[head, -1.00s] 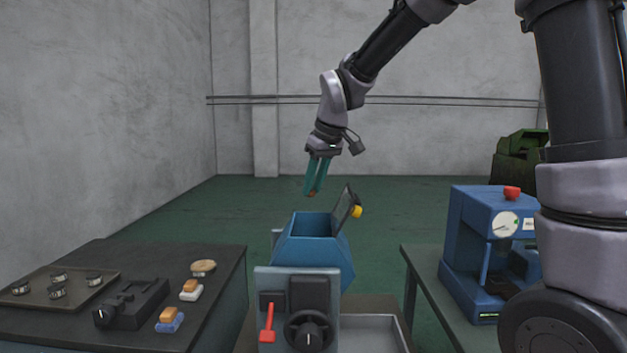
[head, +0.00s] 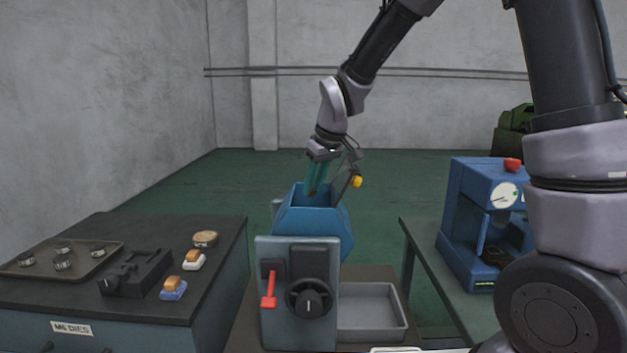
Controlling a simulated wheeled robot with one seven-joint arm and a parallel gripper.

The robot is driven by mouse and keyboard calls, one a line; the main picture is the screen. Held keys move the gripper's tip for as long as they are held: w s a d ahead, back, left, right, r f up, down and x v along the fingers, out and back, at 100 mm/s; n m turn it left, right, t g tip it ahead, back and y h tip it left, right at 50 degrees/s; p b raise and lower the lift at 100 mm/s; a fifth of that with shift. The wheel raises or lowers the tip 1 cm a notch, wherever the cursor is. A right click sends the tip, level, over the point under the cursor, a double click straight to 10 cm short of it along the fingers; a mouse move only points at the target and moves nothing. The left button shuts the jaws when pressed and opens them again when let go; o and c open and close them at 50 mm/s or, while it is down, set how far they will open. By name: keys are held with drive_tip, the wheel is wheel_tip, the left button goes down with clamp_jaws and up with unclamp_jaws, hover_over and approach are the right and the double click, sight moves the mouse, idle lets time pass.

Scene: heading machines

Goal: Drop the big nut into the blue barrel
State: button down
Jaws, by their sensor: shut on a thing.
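The blue barrel (head: 313,222) is an angular blue hopper with an open top, behind a grey machine panel. Its lid, with a yellow knob (head: 356,181), is swung up at the right of the opening. My gripper (head: 313,190) points down with its teal fingers at the barrel's mouth, the tips level with or just inside the rim. It is shut on the big nut, of which only a small brownish bit shows at the fingertips. The fingers and rim hide the rest.
A grey panel with a red lever (head: 268,290) and black handwheel (head: 310,298) stands in front of the barrel. An empty grey tray (head: 370,308) is at its right. A dark bench (head: 200,290) is left, a blue press (head: 465,220) right.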

drive_tip(key=c, duration=0.6)
unclamp_jaws()
drive_tip(key=v, duration=1)
drive_tip(key=shift+s+r, duration=0.15)
drive_tip(key=shift+r, duration=0.2)
